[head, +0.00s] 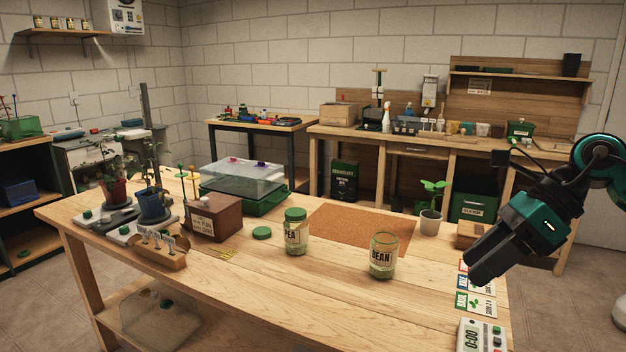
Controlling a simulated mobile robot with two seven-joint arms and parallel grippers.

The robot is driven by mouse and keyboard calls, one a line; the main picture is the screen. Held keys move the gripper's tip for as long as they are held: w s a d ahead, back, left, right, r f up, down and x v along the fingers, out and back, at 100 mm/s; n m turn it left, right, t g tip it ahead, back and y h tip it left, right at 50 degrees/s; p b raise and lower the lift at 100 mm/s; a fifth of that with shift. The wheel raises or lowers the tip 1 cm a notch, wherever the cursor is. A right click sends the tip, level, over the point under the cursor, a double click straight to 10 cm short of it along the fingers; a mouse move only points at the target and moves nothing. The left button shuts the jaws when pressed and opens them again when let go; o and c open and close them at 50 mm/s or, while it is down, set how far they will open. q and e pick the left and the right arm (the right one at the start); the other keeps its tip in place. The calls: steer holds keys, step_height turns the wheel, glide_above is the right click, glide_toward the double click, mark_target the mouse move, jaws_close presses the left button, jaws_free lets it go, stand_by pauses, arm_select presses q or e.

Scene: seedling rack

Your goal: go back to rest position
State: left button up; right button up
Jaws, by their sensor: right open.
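My right gripper (482,268) hangs in the air over the right end of the wooden table (340,300), angled down to the left. It is open, with nothing seen between its fingers. It is apart from the glass BEAN jar (383,258), which stands uncapped to its left with contents low inside. The PEA jar (296,236) stands further left with a green lid on. A loose green lid (262,232) lies flat beside it. My left gripper is not in view.
Seed packets (476,303) and a timer (481,337) lie near the gripper. A potted seedling (431,212) and a small wooden box (472,235) stand behind it. A cork mat (345,225), brown box (215,218) and green propagator (245,190) fill the back. The table's front middle is clear.

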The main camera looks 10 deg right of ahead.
steer(key=w+a+f+m+t+y+p, duration=0.1)
steer(key=w+a+f+m+t+y, duration=0.15)
steer(key=a+m+t+y, duration=0.35)
steer(key=w+a+f+m+t+y, duration=0.1)
steer(key=a+f+m+y, duration=0.25)
steer(key=a+m, duration=0.5)
steer(key=s+f+m+t+h+p, duration=0.1)
steer(key=s+f+m+t+h, duration=0.15)
steer(key=f+m+h, duration=0.55)
steer(key=s+f+m+t+h+p, duration=0.1)
steer(key=f+m+t+h, duration=0.35)
steer(key=f+m, duration=0.75)
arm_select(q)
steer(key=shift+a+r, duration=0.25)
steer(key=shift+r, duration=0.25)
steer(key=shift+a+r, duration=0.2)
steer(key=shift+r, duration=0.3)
arm_select(e)
steer(key=s+a+f+m+g+h, duration=0.1)
steer(key=s+f+m+g+h, duration=0.1)
steer(key=s+f+m+g, duration=0.3)
steer(key=s+f+m, duration=0.2)
steer(key=s+m, duration=0.2)
steer(key=shift+s+a+g, duration=0.25)
steer(key=shift+a+g, duration=0.1)
steer(key=shift+g, duration=0.05)
